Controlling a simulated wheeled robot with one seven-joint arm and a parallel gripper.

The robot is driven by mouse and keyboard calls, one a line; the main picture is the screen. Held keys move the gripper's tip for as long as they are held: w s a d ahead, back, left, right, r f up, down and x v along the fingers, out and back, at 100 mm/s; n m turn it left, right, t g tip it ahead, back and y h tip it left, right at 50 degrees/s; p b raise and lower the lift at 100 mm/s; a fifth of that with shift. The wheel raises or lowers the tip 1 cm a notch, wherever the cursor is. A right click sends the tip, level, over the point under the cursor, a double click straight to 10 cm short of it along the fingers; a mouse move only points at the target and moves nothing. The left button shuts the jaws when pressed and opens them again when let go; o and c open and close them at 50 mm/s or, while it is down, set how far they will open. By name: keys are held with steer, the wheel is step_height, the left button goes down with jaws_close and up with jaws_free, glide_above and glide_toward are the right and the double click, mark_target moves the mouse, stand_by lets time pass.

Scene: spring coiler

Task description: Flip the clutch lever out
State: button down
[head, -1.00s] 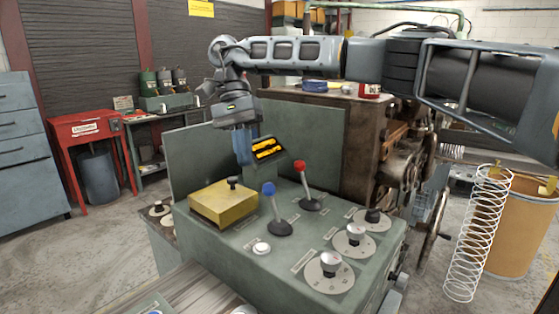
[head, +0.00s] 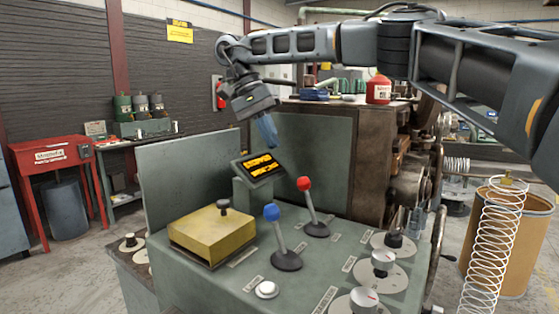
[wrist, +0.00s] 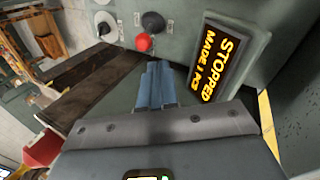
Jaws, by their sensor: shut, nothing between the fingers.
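Two levers stand on the green control panel (head: 225,285). One has a blue knob (head: 271,212) and a thin shaft leaning slightly left. The other has a red knob (head: 304,184), behind and to the right of it. I cannot read which one is the clutch lever. My gripper (head: 268,132) is shut and empty, above and behind the levers, over the small display (head: 258,168).
A yellow box (head: 212,235) with a black knob sits at the panel's left. Dials (head: 383,262) line its right side. The display reads "STOPPED" in the wrist view (wrist: 222,58). A wire coil (head: 492,240) stands at the right beside a tan drum (head: 520,235).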

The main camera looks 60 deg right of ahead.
steer(key=x, duration=0.9)
steer(key=shift+f+p, duration=0.25)
steer(key=shift+p, duration=0.05)
steer(key=shift+s, duration=0.2)
